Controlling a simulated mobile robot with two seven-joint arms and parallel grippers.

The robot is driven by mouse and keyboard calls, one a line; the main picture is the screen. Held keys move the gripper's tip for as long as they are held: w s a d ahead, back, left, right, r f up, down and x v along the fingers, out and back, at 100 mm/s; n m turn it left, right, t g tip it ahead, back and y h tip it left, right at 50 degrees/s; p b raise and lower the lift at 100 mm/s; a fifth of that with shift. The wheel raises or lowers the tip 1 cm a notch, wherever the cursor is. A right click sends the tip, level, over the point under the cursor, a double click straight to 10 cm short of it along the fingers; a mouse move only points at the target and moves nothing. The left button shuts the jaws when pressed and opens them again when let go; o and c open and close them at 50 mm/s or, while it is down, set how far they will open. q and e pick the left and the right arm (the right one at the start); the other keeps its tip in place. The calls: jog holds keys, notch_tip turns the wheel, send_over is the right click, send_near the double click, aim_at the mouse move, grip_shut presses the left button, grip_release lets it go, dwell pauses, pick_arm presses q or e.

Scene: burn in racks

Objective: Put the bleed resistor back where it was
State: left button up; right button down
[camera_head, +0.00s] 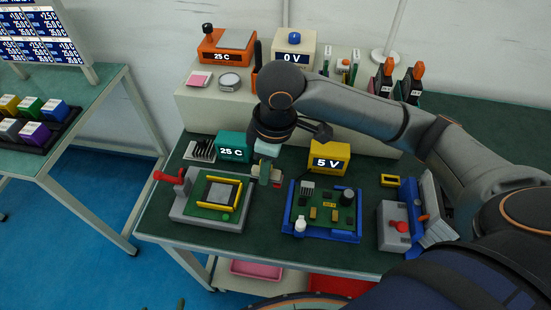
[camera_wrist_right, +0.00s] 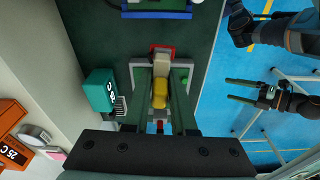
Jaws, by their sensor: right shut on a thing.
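My right gripper (camera_head: 265,178) reaches down to the middle of the bench, between the grey test fixture and the blue tray. I cannot tell whether the resistor touches the holder.
The grey fixture (camera_head: 177,208) with a red lever stands left, the blue tray (camera_head: 323,236) with a green board right. Behind are a teal "25 C" box (camera_head: 235,146) and a yellow "5 V" box (camera_head: 329,157). A raised shelf (camera_head: 221,104) bounds the back.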

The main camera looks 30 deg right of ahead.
jog(key=shift+n, duration=0.4)
jog(key=shift+w+d+f, duration=0.1)
jog(key=shift+w+f, duration=0.05)
jog(key=shift+w, duration=0.15)
jog(key=w+d+f, duration=0.2)
jog(key=w+f, duration=0.1)
jog(key=w+d+f, duration=0.2)
jog(key=w+d, duration=0.1)
jog(key=w+d+f, duration=0.2)
jog(key=w+f, duration=0.1)
jog(key=shift+w+d+f+b, duration=0.2)
jog(key=shift+w+f+b, duration=0.1)
jog(key=shift+w+b, duration=0.1)
jog(key=shift+w+d+f, duration=0.35)
jog(key=shift+w+f, duration=0.05)
jog(key=shift+f, duration=1.65)
jog(key=shift+f, duration=0.15)
jog(key=c, duration=0.7)
grip_release()
jog(key=shift+c, duration=0.2)
